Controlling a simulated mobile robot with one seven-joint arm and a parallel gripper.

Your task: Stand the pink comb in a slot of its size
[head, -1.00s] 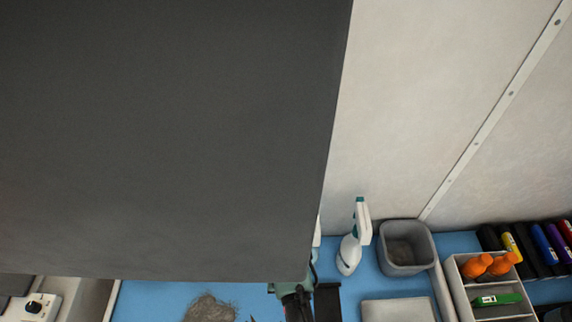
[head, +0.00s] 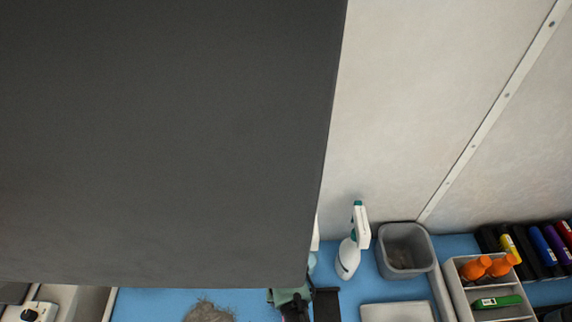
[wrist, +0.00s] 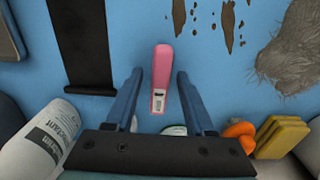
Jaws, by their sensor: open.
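The pink comb (wrist: 161,78) lies on the blue surface in the wrist view, its rounded pink end pointing away from my gripper. My gripper (wrist: 160,74) is open, with one blue finger on each side of the comb and a gap on both sides. I cannot tell how far above the surface the fingers are. In the head view my arm (head: 291,304) shows at the bottom edge, and the comb is not visible. No slot can be clearly made out.
A black strip (wrist: 80,40) lies left of the comb and a grey hair clump (wrist: 285,50) to its right. In the head view, a spray bottle (head: 350,250), a grey bin (head: 405,262) and a divided tray (head: 457,285) with orange bottles stand at right. A dark panel (head: 160,140) blocks much.

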